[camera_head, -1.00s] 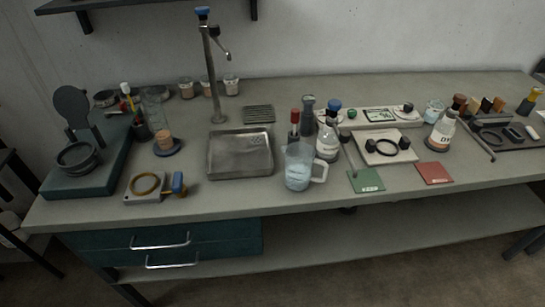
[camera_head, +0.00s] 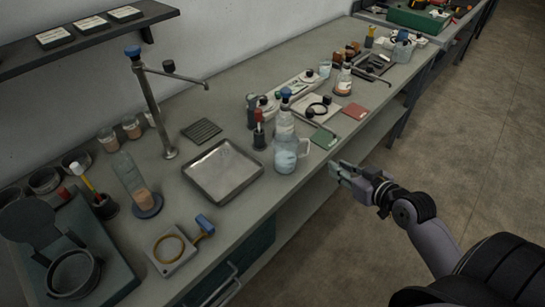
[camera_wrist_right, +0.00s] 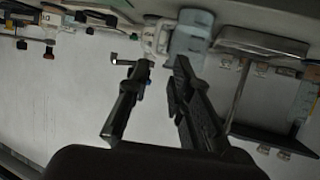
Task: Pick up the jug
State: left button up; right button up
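The jug (camera_head: 286,155) is a clear vessel with bluish contents and a pale handle on its right side. It stands upright on the bench near the front edge, right of the metal tray. My right gripper (camera_head: 345,172) is in front of the bench edge, right of the jug and apart from it. In the right wrist view, which looks upside down, the gripper (camera_wrist_right: 158,65) has its two fingers spread with nothing between them. The jug (camera_wrist_right: 190,40) shows just beyond the fingertips there. My left gripper is not in view.
A bottle (camera_head: 285,121) stands close behind the jug, and a dark holder with a red-topped item (camera_head: 259,135) stands left of it. The metal tray (camera_head: 222,171) lies further left. A green mat (camera_head: 323,138) lies to the right. Open floor lies in front of the bench.

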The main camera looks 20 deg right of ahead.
jog(key=p, duration=0.2)
send_near(307, 148)
jog(key=x, duration=0.4)
jog(key=shift+w+d+f, duration=0.1)
jog(key=shift+d+f, duration=0.05)
jog(key=p+x, duration=0.1)
jog(key=x, duration=0.2)
jog(key=p+x, duration=0.1)
jog(key=x, duration=0.2)
jog(key=shift+w, duration=0.1)
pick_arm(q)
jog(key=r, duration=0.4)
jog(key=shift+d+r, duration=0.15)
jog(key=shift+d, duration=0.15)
pick_arm(e)
jog(key=shift+d, duration=0.1)
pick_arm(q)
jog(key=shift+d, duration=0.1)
pick_arm(e)
grip_shut()
